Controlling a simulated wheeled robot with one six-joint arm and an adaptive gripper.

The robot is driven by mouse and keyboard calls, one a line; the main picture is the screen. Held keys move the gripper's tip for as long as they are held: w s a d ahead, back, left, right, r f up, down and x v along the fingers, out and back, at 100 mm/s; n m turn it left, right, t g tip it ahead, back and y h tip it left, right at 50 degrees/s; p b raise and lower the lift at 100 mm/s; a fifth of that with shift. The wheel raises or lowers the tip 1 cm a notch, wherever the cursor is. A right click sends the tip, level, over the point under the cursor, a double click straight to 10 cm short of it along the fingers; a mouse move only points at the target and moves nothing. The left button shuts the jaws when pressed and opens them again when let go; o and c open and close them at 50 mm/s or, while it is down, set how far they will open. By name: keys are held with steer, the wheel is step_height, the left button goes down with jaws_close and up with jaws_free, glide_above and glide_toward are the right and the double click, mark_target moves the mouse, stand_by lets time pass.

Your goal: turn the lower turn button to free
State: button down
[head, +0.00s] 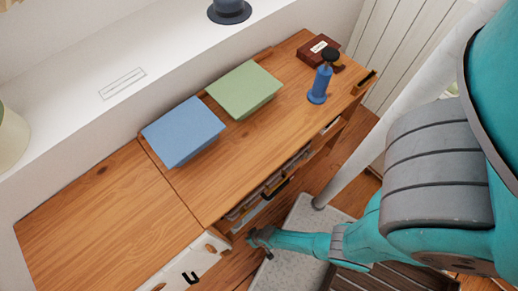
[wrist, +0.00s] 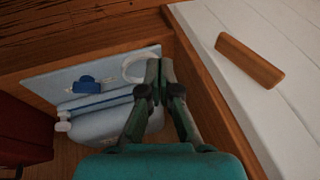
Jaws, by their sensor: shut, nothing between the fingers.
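A wooden turn button (wrist: 250,61) lies on a white board panel in the wrist view, right of my gripper. It slants down to the right, wholly over the white surface, clear of the wooden edge. I cannot tell whether it is the lower one. In the head view, two wooden pieces show on the white panel, one near the desk corner (head: 216,243) and one at the bottom edge (head: 157,287). My gripper (head: 257,239) is near the desk's front. In the wrist view its fingertips (wrist: 160,68) are together and empty, apart from the turn button.
The white panel (head: 205,260) carries a dark U-shaped mark or handle. Beneath my gripper, an open wooden compartment holds a pale blue item (wrist: 95,118) and a white ring (wrist: 135,70).

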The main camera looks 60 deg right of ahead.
steer(key=shift+s+d+r, duration=0.25)
steer(key=shift+s+d, duration=0.2)
steer(key=shift+d, duration=0.15)
steer(key=shift+s+d+r, duration=0.25)
steer(key=shift+s+d, duration=0.15)
steer(key=shift+d, duration=0.25)
steer(key=shift+s+d+r, duration=0.25)
steer(key=shift+s+d, duration=0.2)
steer(key=shift+d, duration=0.15)
steer(key=c, duration=1.2)
jaws_free()
steer(key=shift+s+d, duration=0.1)
